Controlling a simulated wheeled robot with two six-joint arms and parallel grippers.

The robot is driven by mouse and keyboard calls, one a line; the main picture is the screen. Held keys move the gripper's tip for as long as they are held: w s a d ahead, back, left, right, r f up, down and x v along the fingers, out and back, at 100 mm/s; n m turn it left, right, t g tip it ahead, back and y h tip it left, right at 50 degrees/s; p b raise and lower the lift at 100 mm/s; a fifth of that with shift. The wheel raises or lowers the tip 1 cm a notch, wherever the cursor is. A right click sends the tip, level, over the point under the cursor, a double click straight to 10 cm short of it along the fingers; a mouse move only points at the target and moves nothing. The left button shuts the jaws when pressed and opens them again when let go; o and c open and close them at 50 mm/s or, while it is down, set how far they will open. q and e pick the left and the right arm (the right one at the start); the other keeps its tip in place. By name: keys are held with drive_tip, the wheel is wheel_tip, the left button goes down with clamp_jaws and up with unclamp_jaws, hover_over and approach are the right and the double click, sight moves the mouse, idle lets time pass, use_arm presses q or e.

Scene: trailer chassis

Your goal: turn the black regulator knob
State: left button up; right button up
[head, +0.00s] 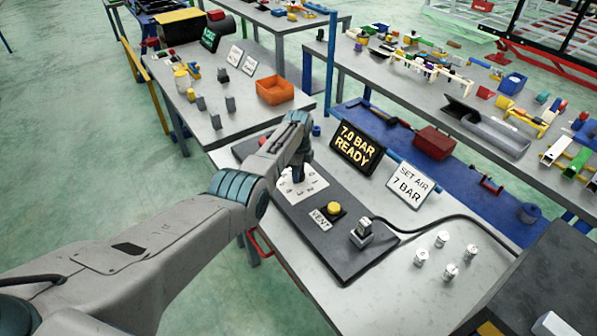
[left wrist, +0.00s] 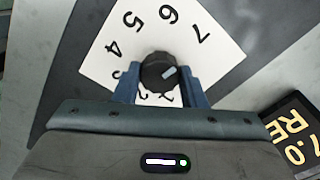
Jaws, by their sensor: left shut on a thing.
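The black regulator knob (left wrist: 158,72) sits in the middle of a white numbered dial plate (left wrist: 200,42) in the left wrist view. In the head view my left gripper (head: 297,176) reaches down onto the dial plate (head: 303,188) and hides the knob. A black display (head: 358,148) reads "7.0 BAR READY". My right gripper is not in view.
A sign (head: 409,184) reads "SET AIR 7 BAR". On the dark panel (head: 345,255) are a yellow button (head: 333,209) by a "VENT" label and a grey connector (head: 361,231) with a black hose. Several white cylinders stand at the right. An orange bin (head: 274,91) stands on another table.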

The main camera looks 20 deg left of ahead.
use_arm(q)
drive_tip(key=shift+w+r, duration=0.15)
drive_tip(key=shift+r, duration=0.05)
drive_tip(key=o, duration=0.7)
drive_tip(key=shift+o, duration=1.4)
drive_tip(key=shift+f, duration=0.1)
drive_tip(key=shift+r, duration=0.35)
wheel_tip(320, 180, up, 10)
drive_tip(key=b, duration=0.2)
